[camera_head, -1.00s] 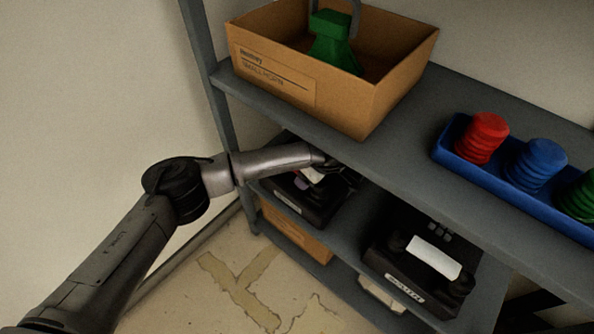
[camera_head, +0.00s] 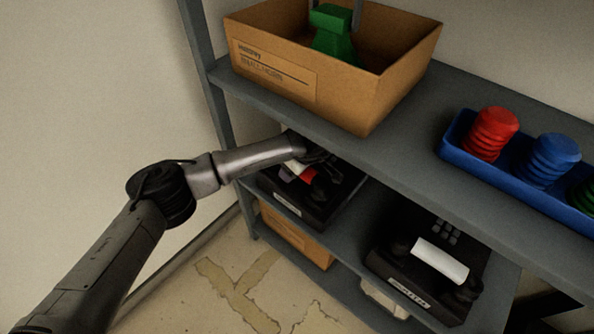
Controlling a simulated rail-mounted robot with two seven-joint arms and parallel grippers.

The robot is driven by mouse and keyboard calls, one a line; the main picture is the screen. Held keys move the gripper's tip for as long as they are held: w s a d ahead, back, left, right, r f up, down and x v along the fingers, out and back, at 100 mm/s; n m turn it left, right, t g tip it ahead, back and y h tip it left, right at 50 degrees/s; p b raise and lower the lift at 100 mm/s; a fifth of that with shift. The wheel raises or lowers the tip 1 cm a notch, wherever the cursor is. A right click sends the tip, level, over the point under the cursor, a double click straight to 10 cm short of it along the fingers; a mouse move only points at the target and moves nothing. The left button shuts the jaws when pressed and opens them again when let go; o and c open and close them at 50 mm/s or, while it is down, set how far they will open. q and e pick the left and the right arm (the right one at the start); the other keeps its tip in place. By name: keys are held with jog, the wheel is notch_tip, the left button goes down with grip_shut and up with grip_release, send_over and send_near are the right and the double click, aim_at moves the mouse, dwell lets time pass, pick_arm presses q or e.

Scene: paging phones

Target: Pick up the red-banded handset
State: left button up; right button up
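The handset with a red band (camera_head: 307,174) belongs to the left black phone (camera_head: 318,208) on the middle shelf. A white patch shows beside the red. My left arm comes in from the left, and my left gripper (camera_head: 318,157) is at the handset's far side, just under the upper shelf's edge. Its dark fingers blend with the phone, so I cannot tell whether they are open or touch the handset. A second black phone (camera_head: 400,278) stands to the right; its handset has a wide white band (camera_head: 440,261). My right gripper is out of view.
The upper shelf (camera_head: 400,135) overhangs the phones closely. On it stand an open cardboard box (camera_head: 275,75) with a green object (camera_head: 332,32) and a blue tray (camera_head: 480,160) with red, blue and green ribbed pieces. Another cardboard box (camera_head: 295,238) is below the left phone.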

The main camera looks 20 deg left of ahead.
pick_arm(q)
jog(key=shift+f, duration=0.25)
dwell(0.5)
jog(key=shift+c, duration=0.4)
jog(key=c, duration=1.1)
